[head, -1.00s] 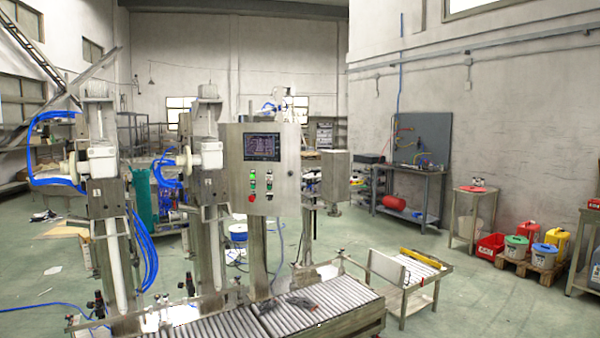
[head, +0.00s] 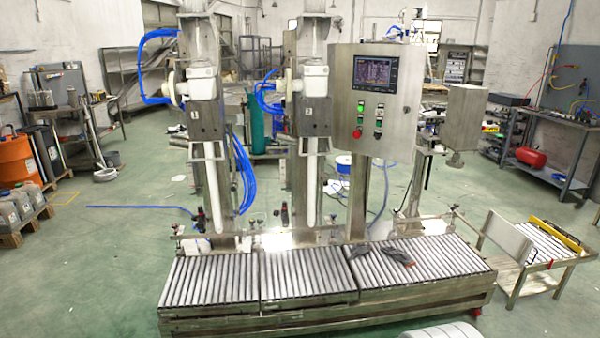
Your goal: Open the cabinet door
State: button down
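A grey metal control cabinet (head: 403,140) stands on a post behind the roller conveyor, right of centre in the head view. Its front door carries a dark screen (head: 376,72), green lights and a red button (head: 357,134). The door looks shut. A small latch or lock seems to sit near its right edge, too small to tell clearly. My gripper is not in view.
A long roller conveyor (head: 215,282) lies in front of the cabinet, with a dark object (head: 383,256) on its rollers. Two filling columns with blue hoses stand left of the cabinet. A small side table (head: 520,275) stands right. Green floor (head: 100,270) is open at left.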

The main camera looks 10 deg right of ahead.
aim_at(398, 130)
jog(key=i+l, duration=0.4)
jog(key=l, duration=0.15)
jog(key=i+l, duration=0.4)
jog(key=l, duration=0.15)
jog(key=i+l, duration=0.4)
jog(key=l, duration=0.15)
jog(key=i+l, duration=0.4)
jog(key=l, duration=0.15)
jog(key=i+l, duration=0.4)
jog(key=l, duration=0.15)
jog(key=i+l, duration=0.4)
jog(key=l, duration=0.15)
